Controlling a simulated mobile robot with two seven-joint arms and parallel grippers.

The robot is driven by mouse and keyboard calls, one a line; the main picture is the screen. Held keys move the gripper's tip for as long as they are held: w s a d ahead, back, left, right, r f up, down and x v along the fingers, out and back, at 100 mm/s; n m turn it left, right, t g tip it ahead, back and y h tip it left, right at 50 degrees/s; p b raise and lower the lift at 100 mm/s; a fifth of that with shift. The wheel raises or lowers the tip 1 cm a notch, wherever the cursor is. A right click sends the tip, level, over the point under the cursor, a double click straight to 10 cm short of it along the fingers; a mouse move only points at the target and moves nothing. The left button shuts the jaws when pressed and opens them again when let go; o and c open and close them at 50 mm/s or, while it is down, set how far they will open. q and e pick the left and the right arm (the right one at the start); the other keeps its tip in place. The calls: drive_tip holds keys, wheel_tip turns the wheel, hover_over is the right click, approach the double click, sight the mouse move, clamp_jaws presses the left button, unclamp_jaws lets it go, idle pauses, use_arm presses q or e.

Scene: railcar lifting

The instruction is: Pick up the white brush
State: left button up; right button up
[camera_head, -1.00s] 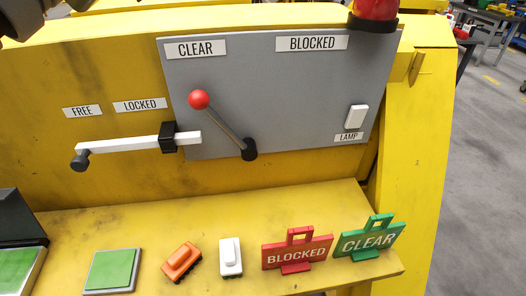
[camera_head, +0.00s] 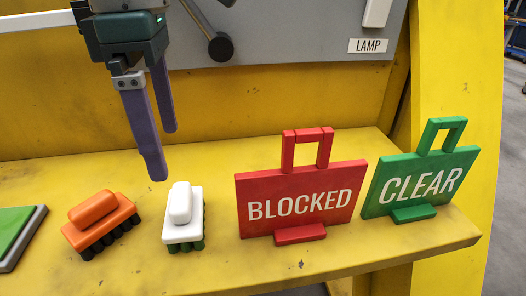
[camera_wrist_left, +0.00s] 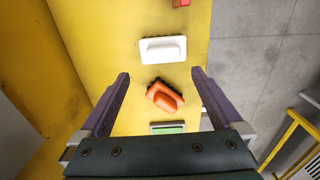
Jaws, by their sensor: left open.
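The white brush (camera_head: 181,217) stands on the yellow shelf (camera_head: 310,262) with its bristles down; they look green in the head view. My left gripper (camera_head: 163,155) points down above and behind it, open and empty, not touching it. In the left wrist view the white brush (camera_wrist_left: 163,50) lies beyond the fingertips of my left gripper (camera_wrist_left: 160,75), and the orange brush (camera_wrist_left: 164,96) shows between the fingers. The orange brush (camera_head: 101,223) stands left of the white one, bristles down. My right gripper is not in view.
A red BLOCKED sign (camera_head: 301,198) stands right of the white brush, and a green CLEAR sign (camera_head: 420,182) stands beyond it. A green pad (camera_head: 18,232) lies at the left. A lever (camera_head: 219,45) and a LAMP switch (camera_head: 377,12) are on the grey panel behind.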

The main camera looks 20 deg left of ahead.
sight(180, 195)
use_arm(q)
drive_tip(key=f, duration=0.8)
drive_tip(key=shift+s+d+f, duration=0.2)
drive_tip(key=shift+d+f, duration=0.05)
drive_tip(key=shift+c, duration=0.2)
drive_tip(key=c, duration=1.4)
